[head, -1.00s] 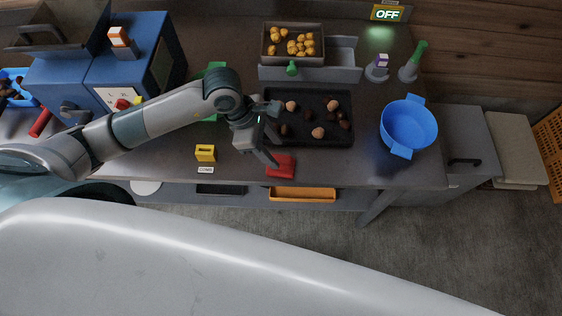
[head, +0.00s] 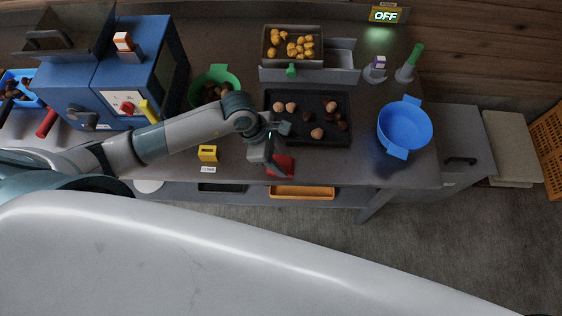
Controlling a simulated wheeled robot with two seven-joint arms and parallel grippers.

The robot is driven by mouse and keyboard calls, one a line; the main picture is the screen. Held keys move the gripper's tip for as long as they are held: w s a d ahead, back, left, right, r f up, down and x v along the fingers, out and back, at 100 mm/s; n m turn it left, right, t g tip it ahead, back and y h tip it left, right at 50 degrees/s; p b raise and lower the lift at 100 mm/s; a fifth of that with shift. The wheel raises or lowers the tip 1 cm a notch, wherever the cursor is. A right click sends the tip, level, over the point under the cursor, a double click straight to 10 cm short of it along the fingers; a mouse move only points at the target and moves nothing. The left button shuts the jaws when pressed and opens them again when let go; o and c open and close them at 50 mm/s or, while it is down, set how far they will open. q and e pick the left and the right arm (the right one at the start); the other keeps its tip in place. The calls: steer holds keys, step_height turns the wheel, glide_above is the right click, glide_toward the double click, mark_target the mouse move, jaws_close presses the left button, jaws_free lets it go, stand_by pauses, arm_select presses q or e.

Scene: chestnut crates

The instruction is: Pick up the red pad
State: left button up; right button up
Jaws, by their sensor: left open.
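The red pad (head: 284,169) lies at the front edge of the dark table, just in front of the black tray. My left gripper (head: 278,166) is open and has its fingers down at the pad, covering its left part. I cannot tell whether the fingers touch the pad. My right gripper is not in view.
The black tray (head: 330,141) with several chestnuts lies just behind the pad. A yellow block (head: 208,153) stands to the left, a blue bowl (head: 404,128) to the right. A green bowl (head: 216,78) and blue machine (head: 160,60) are behind my arm. An orange tray (head: 302,193) sits below the edge.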

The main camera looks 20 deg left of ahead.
mark_target(289, 161)
arm_select(q)
jaws_close()
steer(key=shift+r, duration=0.1)
stand_by(0.3)
steer(key=shift+r+b, duration=0.7)
steer(key=shift+r, duration=0.1)
steer(key=shift+s+d+r+b, duration=0.15)
steer(key=shift+r+b, duration=0.25)
steer(key=shift+r, duration=0.2)
steer(key=shift+s+d+r+b, duration=0.15)
steer(key=shift+r+b, duration=0.2)
steer(key=shift+r, duration=0.25)
steer(key=s+d+r+b, duration=0.3)
steer(key=s+d+r, duration=0.4)
steer(key=s, duration=0.1)
steer(key=shift+d, duration=0.2)
steer(key=shift+f, duration=0.1)
